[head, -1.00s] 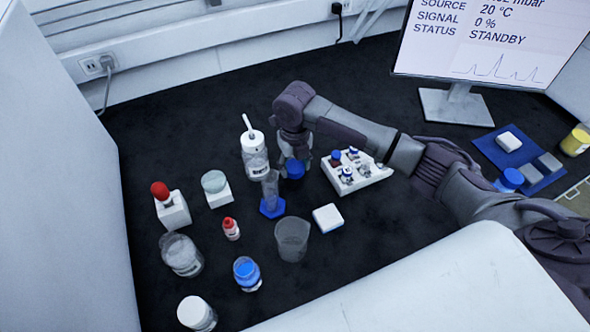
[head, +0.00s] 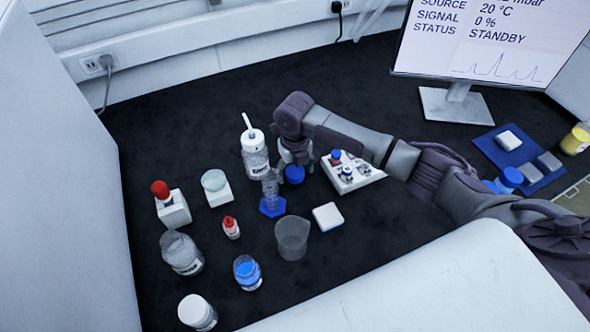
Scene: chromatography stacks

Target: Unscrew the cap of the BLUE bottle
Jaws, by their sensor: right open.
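A round blue cap (head: 294,175) shows at the middle of the bench, just below my right gripper (head: 296,158). The bottle body beneath it is mostly hidden or too small to make out. My right gripper points down and is open at the cap; whether its fingers touch the cap I cannot tell. Another blue-capped bottle (head: 511,178) stands at the right, partly hidden behind my right arm. My left gripper is not in view.
Close left of my gripper are a white-topped wash bottle (head: 255,160) and a glass cylinder on a blue base (head: 272,207). A white rack (head: 352,178) stands to its right.

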